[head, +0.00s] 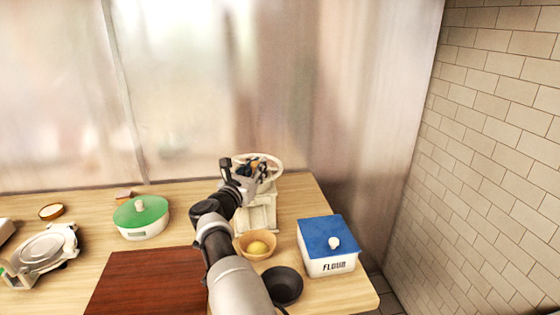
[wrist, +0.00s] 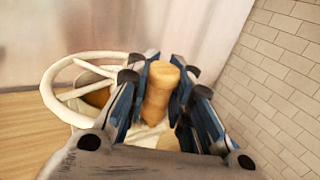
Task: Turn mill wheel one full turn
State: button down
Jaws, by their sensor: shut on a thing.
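The mill (head: 262,212) is a cream-coloured stand on the wooden counter, with a cream spoked wheel (head: 270,162) on top. The wheel also shows at the left of the wrist view (wrist: 62,88). My gripper (head: 256,168) is at the wheel, reaching in from the front left. In the wrist view its blue-padded fingers stand on both sides of an upright wooden handle (wrist: 160,92), and it is shut on this handle. My gripper hides part of the wheel's rim and the handle's lower end.
A wooden bowl (head: 243,250) with a yellow thing in it stands before the mill. A blue-lidded flour box (head: 331,265) and a black pan (head: 286,284) are to the right. A green-lidded pot (head: 129,232), kitchen scale (head: 38,255) and brown board (head: 140,285) are left.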

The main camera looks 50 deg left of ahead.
jog(key=shift+s+f, duration=0.25)
jog(key=shift+f, duration=0.3)
jog(key=c, duration=1.9)
grip_release()
jog(key=shift+o, duration=0.6)
jog(key=shift+s+d+r, duration=0.1)
jog(key=shift+d+r, duration=0.05)
jog(key=o, duration=0.4)
jog(key=shift+r, duration=0.25)
jog(key=shift+c, duration=0.2)
jog(key=shift+r, duration=0.1)
jog(key=shift+s, duration=0.1)
jog(key=v, duration=1.1)
jog(key=shift+s+d, duration=0.2)
jog(key=shift+s, duration=0.15)
